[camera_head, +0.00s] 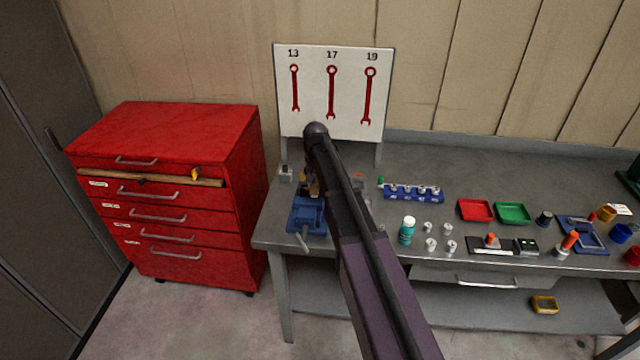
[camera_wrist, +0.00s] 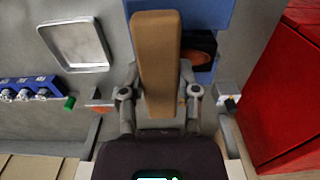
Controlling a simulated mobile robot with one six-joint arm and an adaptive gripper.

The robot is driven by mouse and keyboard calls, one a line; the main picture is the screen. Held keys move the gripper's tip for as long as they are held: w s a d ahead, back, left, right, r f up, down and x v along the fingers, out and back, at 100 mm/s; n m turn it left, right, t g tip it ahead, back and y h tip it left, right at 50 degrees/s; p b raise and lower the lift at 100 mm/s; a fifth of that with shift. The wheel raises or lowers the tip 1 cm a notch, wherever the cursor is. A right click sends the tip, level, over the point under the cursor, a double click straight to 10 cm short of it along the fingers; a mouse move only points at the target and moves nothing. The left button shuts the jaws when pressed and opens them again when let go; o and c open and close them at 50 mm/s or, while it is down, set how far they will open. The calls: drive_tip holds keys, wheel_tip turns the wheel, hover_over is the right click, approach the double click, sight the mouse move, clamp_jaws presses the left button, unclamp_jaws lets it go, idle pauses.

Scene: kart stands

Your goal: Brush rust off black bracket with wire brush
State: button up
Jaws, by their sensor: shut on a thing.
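My gripper (camera_wrist: 158,82) is shut on the wire brush (camera_wrist: 157,45), gripping its tan wooden body between the two fingers. The bristles are hidden beneath the body. The blue vise (camera_wrist: 212,12) lies under and beyond the brush. The black bracket (camera_wrist: 198,52) shows as a dark piece with a rusty orange-brown patch, at the vise, just right of the brush. I cannot tell whether the bristles touch it. In the head view the vise (camera_head: 306,215) stands at the bench's left end, and my arm hides most of the bracket and gripper.
A red tool cabinet (camera_head: 170,145) stands left of the bench (camera_head: 275,232). A white board with painted wrenches (camera_head: 333,130) stands behind the vise. A blue socket rack (camera_head: 412,194), red tray (camera_head: 475,210), green tray (camera_head: 513,213) and teal bottle (camera_head: 407,232) lie to the right.

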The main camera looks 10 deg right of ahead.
drive_tip(key=shift+w+a, duration=0.2)
drive_tip(key=shift+a, duration=0.7)
drive_tip(key=shift+w+a, duration=0.35)
drive_tip(key=shift+a, duration=0.5)
drive_tip(key=shift+w+a, duration=0.3)
drive_tip(key=shift+a, duration=0.5)
drive_tip(key=shift+r, duration=0.15)
drive_tip(key=shift+r+p, duration=2.9)
drive_tip(key=shift+p, duration=0.15)
wheel_tip(320, 180, up, 3)
drive_tip(key=p, duration=0.3)
drive_tip(key=shift+d+f, duration=0.1)
